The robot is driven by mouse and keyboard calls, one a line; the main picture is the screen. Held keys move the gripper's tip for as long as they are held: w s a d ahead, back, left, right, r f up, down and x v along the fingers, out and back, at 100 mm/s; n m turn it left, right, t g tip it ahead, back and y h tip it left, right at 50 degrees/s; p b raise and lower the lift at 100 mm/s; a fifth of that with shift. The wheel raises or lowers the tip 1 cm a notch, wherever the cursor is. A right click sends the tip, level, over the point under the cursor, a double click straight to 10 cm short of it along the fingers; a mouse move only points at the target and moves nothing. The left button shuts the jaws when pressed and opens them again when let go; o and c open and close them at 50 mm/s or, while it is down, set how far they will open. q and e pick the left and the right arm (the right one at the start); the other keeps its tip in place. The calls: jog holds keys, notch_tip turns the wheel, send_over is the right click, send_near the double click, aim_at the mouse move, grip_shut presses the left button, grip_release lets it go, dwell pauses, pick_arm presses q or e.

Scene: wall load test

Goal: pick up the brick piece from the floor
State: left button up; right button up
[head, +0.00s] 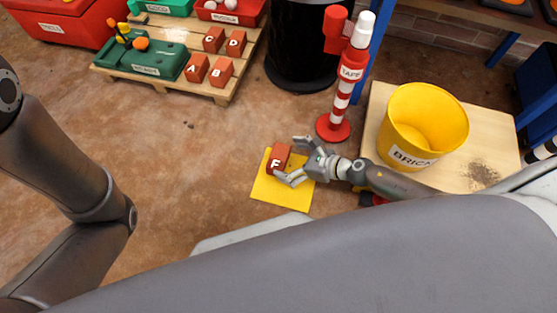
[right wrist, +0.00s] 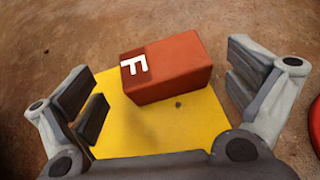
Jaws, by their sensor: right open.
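The brick piece (head: 279,156) is a red-orange block marked with a white F. It lies on a yellow square mat (head: 287,193) on the brown floor. In the right wrist view the brick (right wrist: 168,68) sits between the fingers, with gaps visible on both sides. My right gripper (head: 295,160) is open and close to the brick, reaching in from the right; it also shows in the right wrist view (right wrist: 165,90). The fingers do not appear to touch the brick. My left arm is at the left edge of the head view, but its gripper is not in view.
A yellow bucket labelled BRICK (head: 425,125) stands on a wooden board (head: 480,150) at the right. A red-and-white post (head: 343,90) stands behind my right gripper. A pallet (head: 160,82) holds lettered bricks and a green box (head: 155,62) at back left. Floor to the left is clear.

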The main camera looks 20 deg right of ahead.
aim_at(279, 156)
jog(key=b+x, duration=0.1)
jog(key=x, duration=0.3)
jog(key=shift+w, duration=0.1)
jog(key=shift+r, duration=0.15)
jog(key=c, duration=1.2)
